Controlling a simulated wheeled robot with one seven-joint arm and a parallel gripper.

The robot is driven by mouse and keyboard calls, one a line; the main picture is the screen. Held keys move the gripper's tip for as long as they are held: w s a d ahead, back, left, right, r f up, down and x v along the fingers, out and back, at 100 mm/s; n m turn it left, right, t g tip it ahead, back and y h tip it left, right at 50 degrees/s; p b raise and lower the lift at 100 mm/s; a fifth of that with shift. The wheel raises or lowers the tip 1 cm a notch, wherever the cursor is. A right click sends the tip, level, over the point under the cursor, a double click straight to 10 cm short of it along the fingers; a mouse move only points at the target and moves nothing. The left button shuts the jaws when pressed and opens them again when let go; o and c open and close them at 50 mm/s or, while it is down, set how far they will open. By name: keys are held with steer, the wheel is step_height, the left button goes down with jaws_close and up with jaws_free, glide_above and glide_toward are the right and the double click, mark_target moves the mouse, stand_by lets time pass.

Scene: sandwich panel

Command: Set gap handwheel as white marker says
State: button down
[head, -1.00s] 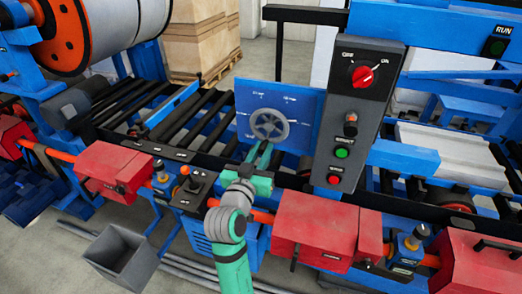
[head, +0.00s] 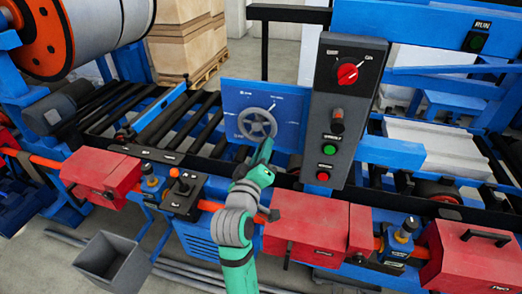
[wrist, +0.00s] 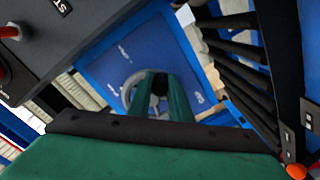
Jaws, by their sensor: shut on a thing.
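The grey handwheel (head: 257,124) is mounted on a blue panel (head: 290,133) with small white markings, too small to read. A small mark shows at the wheel's upper right. My green gripper (head: 265,152) reaches the wheel's lower right rim and is shut on it. In the wrist view, the fingers (wrist: 160,88) cover much of the wheel, and part of its pale rim (wrist: 128,90) shows on the blue panel (wrist: 150,48). The exact contact is hidden between the fingers.
A grey control box (head: 345,110) with a red knob (head: 347,72) and buttons stands close right of the wheel. Black rollers (head: 185,125) lie to the left. Red boxes (head: 305,228) line the front rail, and a grey bin (head: 113,262) stands on the floor.

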steer(key=shift+s+d+r+n, duration=0.1)
steer(key=shift+d+r+n, duration=0.15)
steer(key=shift+n, duration=0.25)
steer(key=c, duration=1.6)
jaws_free()
steer(key=shift+c, duration=0.2)
steer(key=shift+s+a+f, duration=0.1)
steer(key=v, duration=1)
steer(key=shift+s, duration=0.3)
